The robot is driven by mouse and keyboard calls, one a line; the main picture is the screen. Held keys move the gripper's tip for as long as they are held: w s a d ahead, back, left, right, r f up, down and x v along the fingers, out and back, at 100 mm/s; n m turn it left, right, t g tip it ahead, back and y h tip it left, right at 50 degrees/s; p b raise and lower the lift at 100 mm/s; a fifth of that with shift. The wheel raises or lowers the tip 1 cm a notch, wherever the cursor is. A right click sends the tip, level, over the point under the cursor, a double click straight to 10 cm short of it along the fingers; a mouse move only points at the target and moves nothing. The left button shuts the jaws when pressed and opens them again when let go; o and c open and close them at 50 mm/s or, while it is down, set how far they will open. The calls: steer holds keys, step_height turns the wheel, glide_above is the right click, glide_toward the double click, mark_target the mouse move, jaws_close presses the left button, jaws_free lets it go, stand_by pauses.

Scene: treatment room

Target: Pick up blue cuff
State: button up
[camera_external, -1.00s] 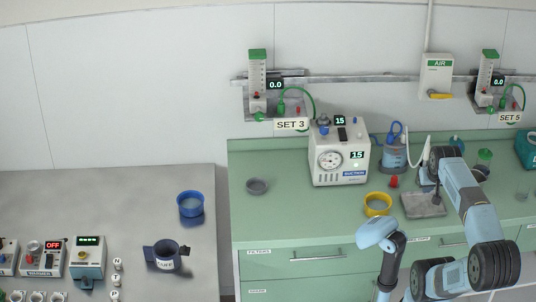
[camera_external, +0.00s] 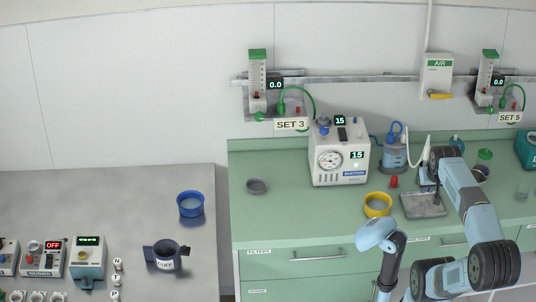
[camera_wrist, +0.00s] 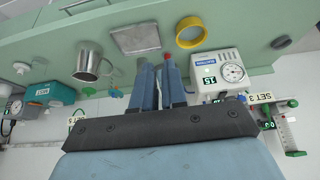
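A dark navy cuff (camera_external: 166,258) with side tabs and a white label stands on the grey table at the lower left. A brighter blue ring (camera_external: 190,205) stands behind it on the same table. I cannot tell for certain which one is the blue cuff. My gripper (camera_external: 428,183) is far to the right, over the green counter near a grey metal tray (camera_external: 423,208). In the wrist view my gripper (camera_wrist: 156,66) shows two blue fingers with a narrow gap and nothing held between them. Neither blue item is seen in the wrist view.
The green counter (camera_external: 270,215) holds a suction unit (camera_external: 328,160), a yellow ring (camera_external: 377,205), a grey ring (camera_external: 257,186) and a blue-capped jar (camera_external: 395,155). A metal mug (camera_wrist: 88,62) shows in the wrist view. Small devices (camera_external: 88,258) and bottles stand at the grey table's front left.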

steer(key=o, duration=0.9)
